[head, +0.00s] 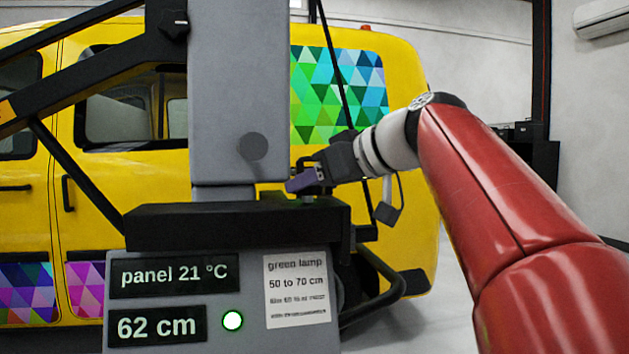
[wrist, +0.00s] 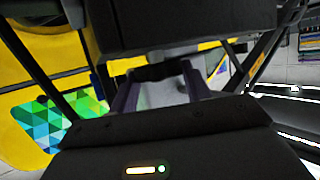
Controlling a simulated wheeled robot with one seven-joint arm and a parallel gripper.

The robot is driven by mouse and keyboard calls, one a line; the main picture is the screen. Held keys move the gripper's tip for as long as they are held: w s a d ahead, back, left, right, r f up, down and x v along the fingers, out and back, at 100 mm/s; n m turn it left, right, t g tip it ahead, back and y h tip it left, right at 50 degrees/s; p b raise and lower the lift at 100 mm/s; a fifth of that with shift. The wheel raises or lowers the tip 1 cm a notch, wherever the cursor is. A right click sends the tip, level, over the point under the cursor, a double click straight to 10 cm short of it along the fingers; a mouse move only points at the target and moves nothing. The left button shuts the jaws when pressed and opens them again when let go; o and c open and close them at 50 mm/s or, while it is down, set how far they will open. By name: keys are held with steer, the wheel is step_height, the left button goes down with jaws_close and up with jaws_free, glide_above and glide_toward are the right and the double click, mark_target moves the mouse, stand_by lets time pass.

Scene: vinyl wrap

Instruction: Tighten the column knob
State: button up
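The grey column (head: 235,90) rises from a black collar (head: 235,222) in the head view. My gripper (head: 300,182) is at the column's right side, just above the collar, with a purple finger showing. A small metal stub (head: 308,198) shows under that finger. In the wrist view the two purple fingers of my gripper (wrist: 160,78) stand apart, with a dark bar-like piece (wrist: 157,72) between their tips. It may be the column knob; whether the fingers press on it I cannot tell. The near finger hides this spot in the head view.
A panel below the collar reads 62 cm, with a lit green lamp (head: 232,320); a label (head: 296,290) says green lamp 50 to 70 cm. Another dark knob (head: 173,24) sits at upper left. A yellow van (head: 410,100) stands behind. Black struts flank the column.

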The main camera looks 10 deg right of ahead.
steer(key=c, duration=0.5)
steer(key=shift+m+t+h, duration=0.3)
steer(key=shift+s+a+m+t+h+b, duration=0.15)
steer(key=shift+m+t+h+b, duration=0.15)
steer(key=shift+m+h, duration=0.2)
steer(key=shift+a+r+m+t+h, duration=0.15)
steer(key=shift+m+t+h, duration=0.35)
steer(key=shift+m+h, duration=0.65)
steer(key=shift+a+m+h+p, duration=0.1)
steer(key=shift+m+h+p, duration=0.9)
steer(key=shift+m+h, duration=0.75)
steer(key=shift+h, duration=0.5)
steer(key=o, duration=1)
